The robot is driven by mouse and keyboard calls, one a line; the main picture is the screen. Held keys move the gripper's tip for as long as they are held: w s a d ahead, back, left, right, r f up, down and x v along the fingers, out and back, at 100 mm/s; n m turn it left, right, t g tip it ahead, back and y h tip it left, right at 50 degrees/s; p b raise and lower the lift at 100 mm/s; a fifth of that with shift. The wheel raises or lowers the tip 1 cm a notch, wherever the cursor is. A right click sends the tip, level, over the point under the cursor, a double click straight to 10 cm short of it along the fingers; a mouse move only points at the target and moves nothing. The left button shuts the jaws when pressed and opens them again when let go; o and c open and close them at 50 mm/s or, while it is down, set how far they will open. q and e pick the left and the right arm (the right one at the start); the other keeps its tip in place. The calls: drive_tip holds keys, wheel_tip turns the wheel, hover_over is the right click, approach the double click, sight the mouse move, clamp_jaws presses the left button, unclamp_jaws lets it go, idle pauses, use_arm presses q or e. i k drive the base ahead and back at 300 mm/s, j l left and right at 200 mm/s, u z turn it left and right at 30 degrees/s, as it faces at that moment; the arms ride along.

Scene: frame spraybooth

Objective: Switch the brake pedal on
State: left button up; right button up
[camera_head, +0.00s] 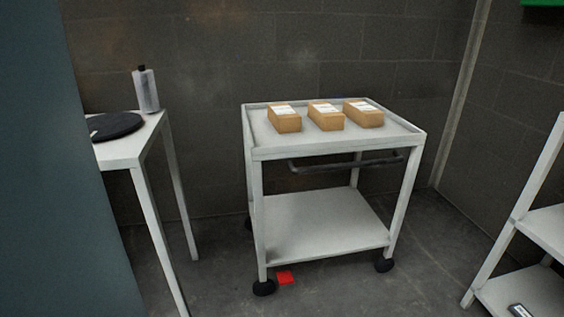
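A small red pedal (285,278) shows low at the front left of a white wheeled cart, near the floor and just right of the front left caster. It looks like the brake pedal; whether it is on or off I cannot tell. The white cart (334,146) stands against the grey block wall on black casters (264,287). Neither of my grippers shows in the head view.
Three brown boxes (326,122) stand on the cart's top. A white table (126,153) at left holds a black disc (117,126) and a grey bottle (147,90). White shelving (545,228) stands at right. The floor in front of the cart looks clear.

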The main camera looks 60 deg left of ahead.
sight(284, 277)
drive_tip(key=u, duration=1.8)
